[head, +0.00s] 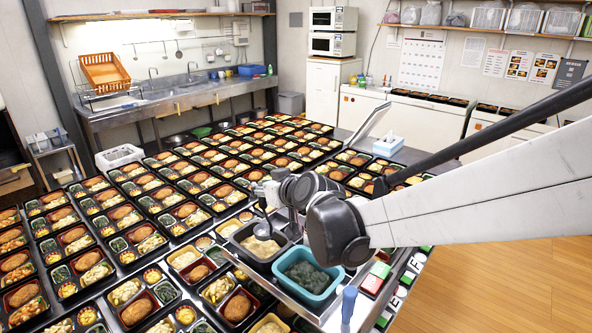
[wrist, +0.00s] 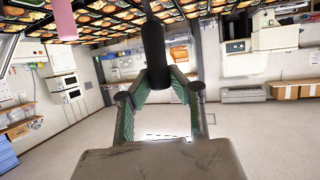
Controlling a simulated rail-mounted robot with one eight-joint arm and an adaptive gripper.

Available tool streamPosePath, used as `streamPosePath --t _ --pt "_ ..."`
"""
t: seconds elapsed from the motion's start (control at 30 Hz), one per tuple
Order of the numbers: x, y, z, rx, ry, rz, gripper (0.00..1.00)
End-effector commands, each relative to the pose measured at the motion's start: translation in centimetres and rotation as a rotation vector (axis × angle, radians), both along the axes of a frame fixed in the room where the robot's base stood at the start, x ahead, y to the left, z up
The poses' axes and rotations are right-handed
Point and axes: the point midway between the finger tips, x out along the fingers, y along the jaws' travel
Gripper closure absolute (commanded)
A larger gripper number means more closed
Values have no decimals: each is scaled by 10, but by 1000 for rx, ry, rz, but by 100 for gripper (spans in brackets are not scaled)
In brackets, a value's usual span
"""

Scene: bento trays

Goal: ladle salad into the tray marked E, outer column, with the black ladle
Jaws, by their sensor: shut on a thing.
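My gripper (wrist: 153,88) is shut on the black handle of the ladle (wrist: 153,50), its green-padded fingers on either side. In the head view my gripper (head: 268,190) is over the serving pans, and the ladle's metal bowl (head: 262,229) hangs down at a dark pan (head: 236,243) of pale, creamy food that looks like the salad (head: 262,247). I cannot tell if the bowl touches the food or holds any. Many black bento trays (head: 113,310) cover the table. Small letter cards (head: 404,292) stand at the right edge, one seemingly reading E; its tray is not clear.
A teal pan (head: 293,287) of dark green food stands beside the dark pan. A blue-handled utensil (head: 348,303) stands upright close to it. A white basket (head: 119,157) and a tissue box (head: 388,145) are at the table's far edges. Wooden floor lies open at right.

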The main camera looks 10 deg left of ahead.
Motion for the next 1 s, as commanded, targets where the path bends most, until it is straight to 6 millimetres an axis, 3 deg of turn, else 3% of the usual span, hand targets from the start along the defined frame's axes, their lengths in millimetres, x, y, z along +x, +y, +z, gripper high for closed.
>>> streamPosePath --t 0.1,0.5,1.0 --pt "0 0 -19 0 0 0 100" --pt "0 0 -65 0 0 0 100" --pt "0 0 -73 0 0 0 100"
